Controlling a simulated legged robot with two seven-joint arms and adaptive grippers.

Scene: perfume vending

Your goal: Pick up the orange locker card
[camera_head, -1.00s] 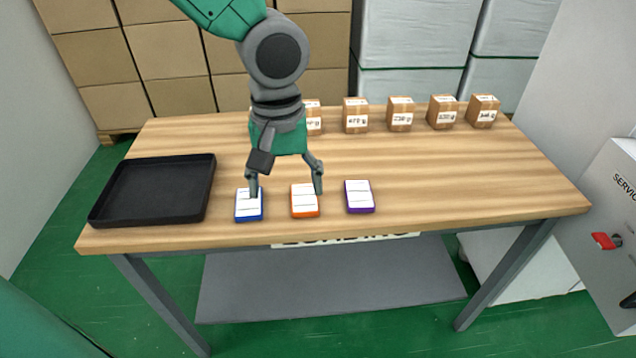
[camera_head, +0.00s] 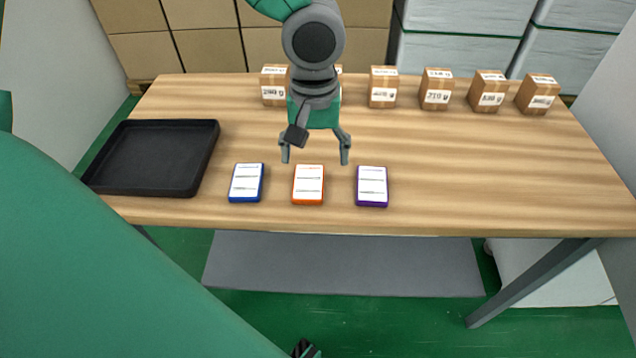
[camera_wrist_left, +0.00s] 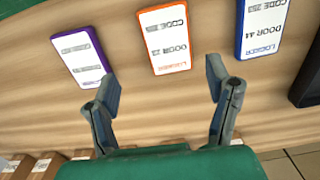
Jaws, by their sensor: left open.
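The orange locker card (camera_head: 308,185) lies flat on the wooden table near its front edge, between a blue card (camera_head: 246,183) on its left and a purple card (camera_head: 372,187) on its right. My left gripper (camera_head: 315,160) is open and empty, just behind the orange card as the head view shows it. In the left wrist view the open fingers (camera_wrist_left: 160,88) stand apart, with the orange card (camera_wrist_left: 165,38) beyond the fingertips, roughly between them. The purple card (camera_wrist_left: 81,57) and the blue card (camera_wrist_left: 262,28) lie to either side. My right gripper is not clearly seen.
A black tray (camera_head: 90,180) sits at the table's left. Several small labelled cartons (camera_head: 437,90) stand along the back edge. The wooden table (camera_head: 480,185) is clear to the right of the purple card.

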